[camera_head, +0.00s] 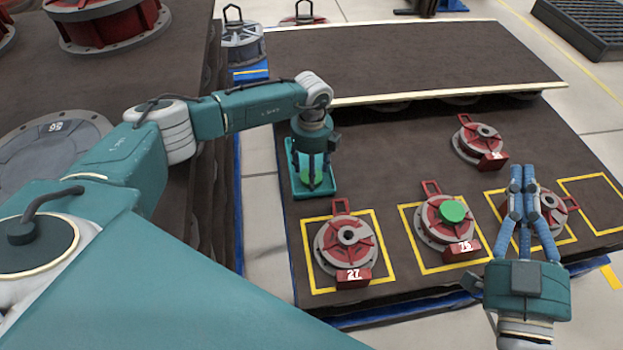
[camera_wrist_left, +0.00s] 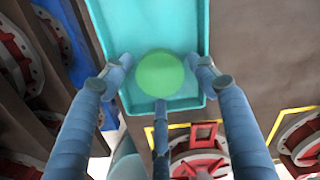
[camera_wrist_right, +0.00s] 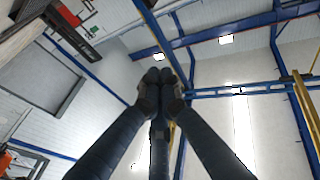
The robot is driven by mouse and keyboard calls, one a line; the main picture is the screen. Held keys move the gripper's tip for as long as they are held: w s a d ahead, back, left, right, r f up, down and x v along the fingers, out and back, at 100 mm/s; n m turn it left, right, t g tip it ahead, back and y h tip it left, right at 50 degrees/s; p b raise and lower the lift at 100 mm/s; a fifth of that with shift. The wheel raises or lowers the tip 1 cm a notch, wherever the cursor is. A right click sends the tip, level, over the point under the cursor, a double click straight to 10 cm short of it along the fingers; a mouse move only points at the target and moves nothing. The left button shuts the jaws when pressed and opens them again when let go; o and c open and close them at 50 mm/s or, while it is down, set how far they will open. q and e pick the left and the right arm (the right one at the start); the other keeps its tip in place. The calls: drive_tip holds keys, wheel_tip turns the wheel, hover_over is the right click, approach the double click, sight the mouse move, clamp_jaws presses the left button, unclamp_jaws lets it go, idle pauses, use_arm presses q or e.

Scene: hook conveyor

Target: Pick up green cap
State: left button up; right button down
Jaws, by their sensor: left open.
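A round green cap (camera_wrist_left: 160,73) lies in a teal tray (camera_wrist_left: 190,15), seen in the left wrist view. In the head view the tray (camera_head: 298,192) stands at the table's left edge, and my left gripper (camera_head: 313,184) hides much of the cap there. My left gripper (camera_wrist_left: 165,88) points down at the cap, open, its fingers spread around it; contact cannot be told. A second green cap (camera_head: 452,211) sits on the red hub marked 75 (camera_head: 433,232). My right gripper (camera_head: 524,172) has its fingertips together, with nothing between them in the right wrist view (camera_wrist_right: 160,78).
Red hub 27 (camera_head: 340,237) sits in a yellow square to the left of hub 75. Another hub (camera_head: 549,215) is partly behind my right gripper. A further hub (camera_head: 474,138) stands farther back. The far-right yellow square (camera_head: 597,205) is empty. A raised dark belt (camera_head: 400,60) runs behind.

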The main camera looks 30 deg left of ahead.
use_arm(q)
drive_tip(key=shift+f, duration=0.35)
use_arm(e)
drive_tip(key=shift+s+r+t, duration=0.2)
drive_tip(key=shift+r+t, duration=0.2)
drive_tip(key=shift+r, duration=0.4)
use_arm(q)
drive_tip(key=shift+c, duration=0.3)
drive_tip(key=c, duration=0.6)
